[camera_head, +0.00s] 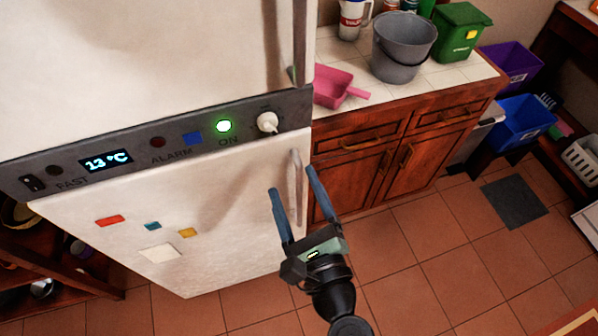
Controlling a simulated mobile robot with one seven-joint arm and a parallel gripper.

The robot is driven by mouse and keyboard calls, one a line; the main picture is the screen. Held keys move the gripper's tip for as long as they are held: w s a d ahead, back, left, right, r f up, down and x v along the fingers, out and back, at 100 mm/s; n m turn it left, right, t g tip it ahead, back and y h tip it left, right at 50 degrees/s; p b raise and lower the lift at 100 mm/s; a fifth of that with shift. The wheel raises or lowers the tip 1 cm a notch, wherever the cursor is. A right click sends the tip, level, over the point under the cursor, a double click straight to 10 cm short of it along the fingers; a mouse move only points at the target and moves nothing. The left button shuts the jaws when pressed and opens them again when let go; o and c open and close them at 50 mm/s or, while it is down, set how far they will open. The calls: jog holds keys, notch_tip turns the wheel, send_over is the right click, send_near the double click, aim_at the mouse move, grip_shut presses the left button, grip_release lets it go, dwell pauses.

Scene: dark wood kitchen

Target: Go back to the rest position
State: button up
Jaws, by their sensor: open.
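My gripper (293,181) is open, with its two blue fingers apart and pointing up in the picture. I see nothing held between them. It is in front of the right edge of a white fridge (95,240). The vertical handle (296,188) of the fridge's lower door shows between and behind the fingers. I cannot tell whether the fingers touch the handle. The lower door looks shut.
The fridge panel (160,142) shows 13 °C and a green light. A tiled counter (455,80) over wooden cabinets (372,171) holds a grey bucket (402,50) and pink dustpan (336,88). Bins (523,122) stand at the right. The tiled floor (430,255) is mostly clear.

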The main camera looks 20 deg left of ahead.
jog(key=w+r+n, duration=0.2)
jog(key=r+n, duration=0.1)
jog(key=r, duration=0.1)
jog(key=w+r+n+t, duration=0.1)
jog(key=w+r+n, duration=0.1)
jog(key=r, duration=0.3)
jog(key=w+r+n, duration=0.2)
jog(key=r+n, duration=0.2)
jog(key=r, duration=0.1)
jog(key=shift+w+d+n+t+h, duration=0.25)
jog(key=shift+w+n+t+h, duration=0.05)
jog(key=shift+n+t, duration=0.1)
jog(key=s+d+r+n+t+h, duration=0.1)
jog(key=d+r+n+t+h, duration=0.3)
jog(key=r, duration=0.8)
jog(key=r+n+t, duration=0.2)
jog(key=r+n, duration=0.5)
jog(key=r, duration=0.5)
jog(key=s+d+r+n+t+h, duration=0.1)
jog(key=s+d+r+t+h, duration=0.1)
jog(key=r, duration=0.4)
jog(key=s+d+r+n+t+h, duration=0.1)
jog(key=s+d+r+t+h, duration=0.1)
jog(key=s+r, duration=0.3)
jog(key=shift+s+r+t+h, duration=0.3)
jog(key=shift+r+h, duration=0.1)
jog(key=shift+h, duration=0.3)
